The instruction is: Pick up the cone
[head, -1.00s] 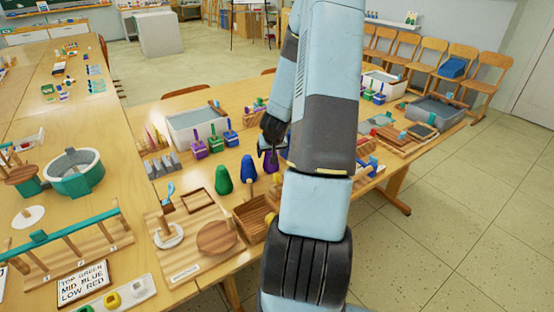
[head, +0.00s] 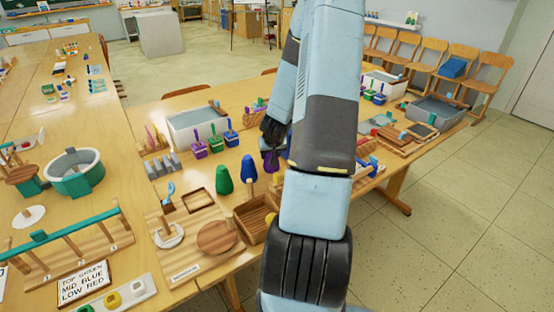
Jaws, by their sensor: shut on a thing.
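Three rounded cones stand in a row on the wooden table: a green cone (head: 223,180), a blue cone (head: 248,169) and a purple cone (head: 271,164). My gripper (head: 270,152) points down at the purple cone and is shut on it. The gripper's fingers cover the upper part of this cone, and my arm is close by on its right. I cannot tell whether the purple cone still touches the table. The green and blue cones stand free to the left of my gripper.
A wooden box (head: 254,222) and a board with a brown disc (head: 217,237) lie in front of the cones. Behind them are purple, green and blue pots with brushes (head: 215,140) and a grey-white tub (head: 197,122). My arm hides part of the table.

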